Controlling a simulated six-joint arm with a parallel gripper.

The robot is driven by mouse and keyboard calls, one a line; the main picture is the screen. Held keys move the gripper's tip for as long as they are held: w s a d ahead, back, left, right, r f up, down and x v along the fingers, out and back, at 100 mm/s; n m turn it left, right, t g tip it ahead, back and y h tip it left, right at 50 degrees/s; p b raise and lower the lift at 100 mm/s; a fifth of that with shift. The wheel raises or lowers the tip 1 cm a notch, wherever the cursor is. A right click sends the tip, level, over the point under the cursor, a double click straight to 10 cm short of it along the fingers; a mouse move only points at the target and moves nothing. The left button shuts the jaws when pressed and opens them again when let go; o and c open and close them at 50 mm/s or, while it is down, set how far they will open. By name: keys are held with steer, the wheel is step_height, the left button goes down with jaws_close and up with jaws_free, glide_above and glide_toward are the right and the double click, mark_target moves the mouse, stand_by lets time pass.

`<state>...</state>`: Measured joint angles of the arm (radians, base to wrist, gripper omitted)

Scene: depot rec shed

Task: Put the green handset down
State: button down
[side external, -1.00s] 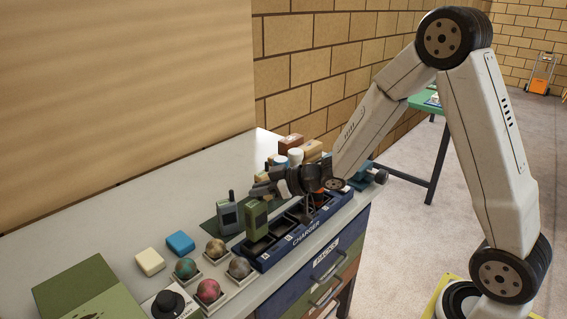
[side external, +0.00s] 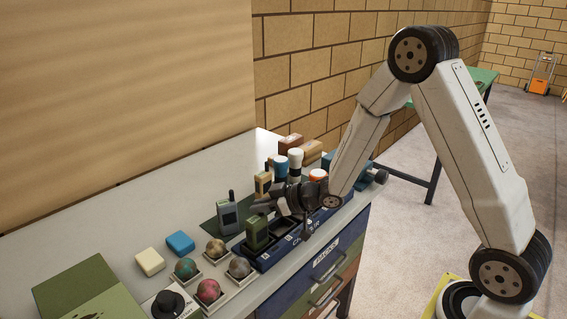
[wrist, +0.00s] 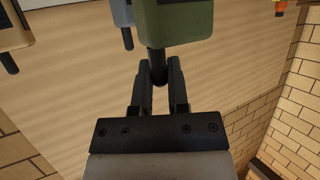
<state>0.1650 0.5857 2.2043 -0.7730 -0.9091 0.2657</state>
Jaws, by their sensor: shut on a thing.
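The green handset (side external: 257,235) is upright at the near-left end of the dark blue charger (side external: 302,244). Its lower end overlaps the first slot; I cannot tell whether it bears on the bottom. My gripper (side external: 266,207) comes in from the right at the handset's top. In the wrist view, the fingers (wrist: 159,72) are shut on the dark antenna of the green handset (wrist: 180,22), whose body is partly cut off by the frame.
A grey handset (side external: 229,216) stands just left of the charger, and a tan handset (side external: 263,184) stands behind. Several mottled balls (side external: 239,267) sit in trays in front. White-topped and blue-topped items stand beyond my gripper. Blue (side external: 180,242) and cream blocks lie on the left.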

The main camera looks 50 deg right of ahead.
steer(key=shift+f, duration=0.1)
steer(key=c, duration=0.6)
jaws_free()
steer(key=shift+s+r, duration=0.1)
steer(key=shift+r, duration=0.1)
steer(key=v, duration=1.1)
steer(key=shift+s+d, duration=0.3)
steer(key=shift+w, duration=0.1)
